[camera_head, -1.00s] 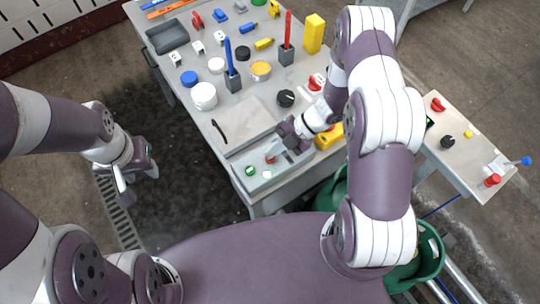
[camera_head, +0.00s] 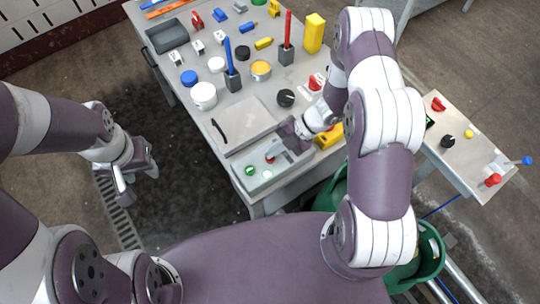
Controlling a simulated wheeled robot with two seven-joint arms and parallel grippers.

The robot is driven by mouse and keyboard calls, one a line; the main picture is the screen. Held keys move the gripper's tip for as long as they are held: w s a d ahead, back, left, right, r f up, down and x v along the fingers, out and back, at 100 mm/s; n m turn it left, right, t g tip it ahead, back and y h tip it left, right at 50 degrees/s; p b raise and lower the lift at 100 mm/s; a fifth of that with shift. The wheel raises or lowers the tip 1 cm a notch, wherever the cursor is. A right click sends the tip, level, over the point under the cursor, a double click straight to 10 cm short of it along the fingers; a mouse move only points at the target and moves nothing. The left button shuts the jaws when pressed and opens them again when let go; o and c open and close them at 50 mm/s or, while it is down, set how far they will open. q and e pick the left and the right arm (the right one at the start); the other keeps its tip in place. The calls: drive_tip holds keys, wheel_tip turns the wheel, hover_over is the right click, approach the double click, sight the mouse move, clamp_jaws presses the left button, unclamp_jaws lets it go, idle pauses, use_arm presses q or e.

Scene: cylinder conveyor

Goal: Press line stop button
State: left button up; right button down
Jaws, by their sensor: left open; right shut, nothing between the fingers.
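A grey control box (camera_head: 283,175) sits at the near corner of the grey table. It carries a green button (camera_head: 249,170), a pale button (camera_head: 267,174) and a red button (camera_head: 270,158). No label can be read, so which one is the line stop is not clear. My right gripper (camera_head: 276,151) is shut and empty, its fingertips right by the red button and partly covering it. I cannot tell if they touch it. My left gripper (camera_head: 138,184) is open and empty above the dark floor, left of the table and away from the box.
A flat panel with a dark handle (camera_head: 220,131) lies behind the box. A black knob (camera_head: 286,98), a white jar (camera_head: 204,96) and a yellow block (camera_head: 329,137) are nearby. A side table (camera_head: 463,160) with more controls stands at the right.

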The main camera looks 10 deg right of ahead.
sight(274, 157)
drive_tip(key=shift+f+b, duration=0.3)
drive_tip(key=shift+f, duration=0.35)
idle(0.5)
idle(0.4)
drive_tip(key=shift+r+p, duration=0.85)
drive_tip(key=shift+r, duration=0.05)
wheel_tip(274, 157, up, 5)
drive_tip(key=p, duration=0.4)
drive_tip(key=shift+r+p, duration=0.1)
drive_tip(key=shift+p, duration=0.25)
